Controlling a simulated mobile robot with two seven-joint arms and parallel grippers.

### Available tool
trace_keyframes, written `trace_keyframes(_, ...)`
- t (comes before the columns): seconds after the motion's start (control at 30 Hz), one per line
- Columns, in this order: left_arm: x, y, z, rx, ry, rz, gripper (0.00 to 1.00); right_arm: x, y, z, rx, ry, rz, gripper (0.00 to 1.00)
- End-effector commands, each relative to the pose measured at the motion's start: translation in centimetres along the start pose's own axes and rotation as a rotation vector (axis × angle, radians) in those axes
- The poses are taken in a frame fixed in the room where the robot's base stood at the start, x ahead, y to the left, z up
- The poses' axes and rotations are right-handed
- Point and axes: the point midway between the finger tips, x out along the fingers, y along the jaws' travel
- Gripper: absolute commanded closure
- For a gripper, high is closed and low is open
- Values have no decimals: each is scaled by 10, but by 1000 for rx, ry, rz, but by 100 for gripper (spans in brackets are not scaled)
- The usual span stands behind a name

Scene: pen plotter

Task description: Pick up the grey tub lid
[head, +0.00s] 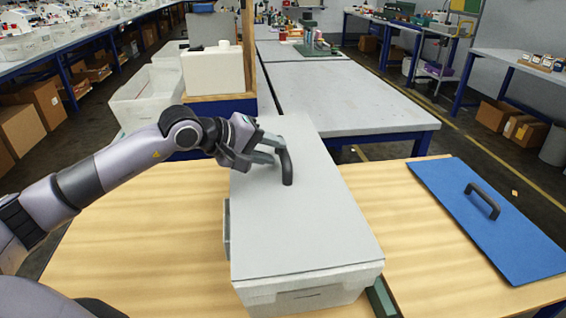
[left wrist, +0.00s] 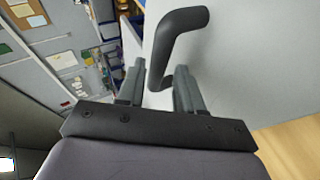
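The grey tub lid (head: 300,225) lies flat on a light grey tub (head: 305,296) on the wooden table. Its dark bar handle (head: 287,168) stands up near the far half. In the left wrist view the handle (left wrist: 178,40) passes between my two fingers. My left gripper (head: 272,150) is at the handle, with fingers open on either side of it. Small gaps show between the fingers and the handle in the left wrist view, where the gripper (left wrist: 158,80) shows from behind. My right gripper is not in view.
A blue lid (head: 485,225) with a dark handle lies on the table's right side. The wooden table (head: 135,240) is clear left of the tub. A grey bench (head: 350,95) stands behind, with a white container (head: 213,72) at its left.

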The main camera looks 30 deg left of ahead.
Motion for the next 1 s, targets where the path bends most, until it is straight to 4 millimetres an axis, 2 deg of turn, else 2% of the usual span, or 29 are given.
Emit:
trace_keyframes(0.2, 23, 2, 0, -2, -2, 1, 64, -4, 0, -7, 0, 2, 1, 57)
trace_keyframes(0.5, 27, 0, -1, 1, 0, 1, 64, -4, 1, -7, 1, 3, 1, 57)
trace_keyframes(0.53, 27, 0, -1, 1, 0, 0, 68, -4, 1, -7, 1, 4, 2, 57)
trace_keyframes(0.63, 27, 0, -1, 1, 0, 0, 100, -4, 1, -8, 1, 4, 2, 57)
trace_keyframes(1.0, 26, 3, -2, 1, 1, 3, 100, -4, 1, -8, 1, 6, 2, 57)
